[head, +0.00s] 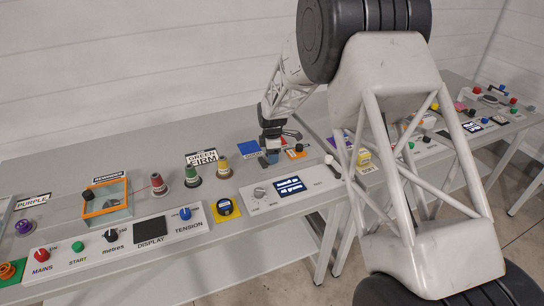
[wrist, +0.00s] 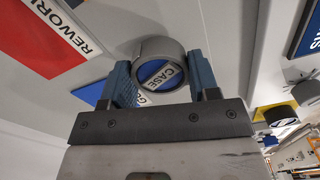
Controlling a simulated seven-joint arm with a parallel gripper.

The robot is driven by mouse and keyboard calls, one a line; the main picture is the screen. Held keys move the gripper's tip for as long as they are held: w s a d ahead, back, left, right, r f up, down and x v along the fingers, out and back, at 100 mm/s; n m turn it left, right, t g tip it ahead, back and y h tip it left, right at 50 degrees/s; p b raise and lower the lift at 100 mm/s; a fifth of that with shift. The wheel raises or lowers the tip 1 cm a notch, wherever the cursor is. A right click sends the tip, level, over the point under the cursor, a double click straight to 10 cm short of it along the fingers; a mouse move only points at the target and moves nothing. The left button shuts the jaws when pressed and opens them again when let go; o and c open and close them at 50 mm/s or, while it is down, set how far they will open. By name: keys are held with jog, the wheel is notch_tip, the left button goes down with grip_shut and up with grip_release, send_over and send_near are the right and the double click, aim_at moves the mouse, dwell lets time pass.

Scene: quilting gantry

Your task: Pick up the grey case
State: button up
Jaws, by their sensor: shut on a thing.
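The grey case (wrist: 158,45) is a round piece with a blue-and-white face marked CASE. It sits between the two blue fingers of my gripper (wrist: 161,76) in the wrist view. The fingers are shut on its sides. In the head view my gripper (head: 271,150) points down at the bench, just right of the blue square. The case is mostly hidden there by the fingers. I cannot tell whether it touches the bench.
A blue square (head: 248,148) lies left of my gripper, and a red REWORK card (wrist: 45,38) shows in the wrist view. Thread cones (head: 191,175) stand further left. A control panel with a lit display (head: 290,188) is in front. A yellow block (head: 226,208) lies beside it.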

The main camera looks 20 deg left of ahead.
jog(key=shift+r, duration=0.45)
notch_tip(320, 180, up, 2)
jog(key=shift+s, duration=0.1)
jog(key=s+d, duration=0.3)
jog(key=s, duration=0.1)
jog(key=s+d, duration=0.3)
jog(key=s, duration=0.1)
jog(key=s+d+r, duration=0.1)
jog(key=s+d, duration=0.2)
jog(key=s, duration=0.2)
jog(key=shift+r, duration=0.1)
jog(key=shift+a, duration=0.15)
